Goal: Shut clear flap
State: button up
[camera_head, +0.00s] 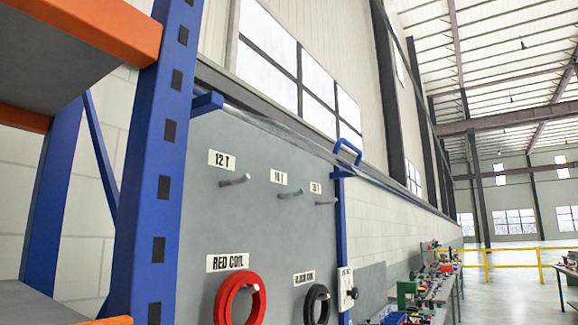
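A thin strip, which looks like the clear flap (275,124) seen almost edge-on, runs along the top of a grey board (200,210). It stands out from the top edge and does not hang over the board's face. A blue handle (347,151) is at its right end, by the board's blue right post (341,215). The flap's exact outline is hard to tell against the wall. My gripper is not in view.
A red coil (240,298) and a black coil (317,304) hang on the board under labels, below several bare pegs (235,181). A blue and orange rack (155,165) stands close at left. A cluttered bench (430,290) and open floor lie beyond at right.

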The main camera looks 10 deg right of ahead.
aim_at(273, 130)
jog(key=u, duration=0.9)
jog(key=k, duration=0.5)
jog(key=z, duration=0.8)
jog(key=i, duration=1)
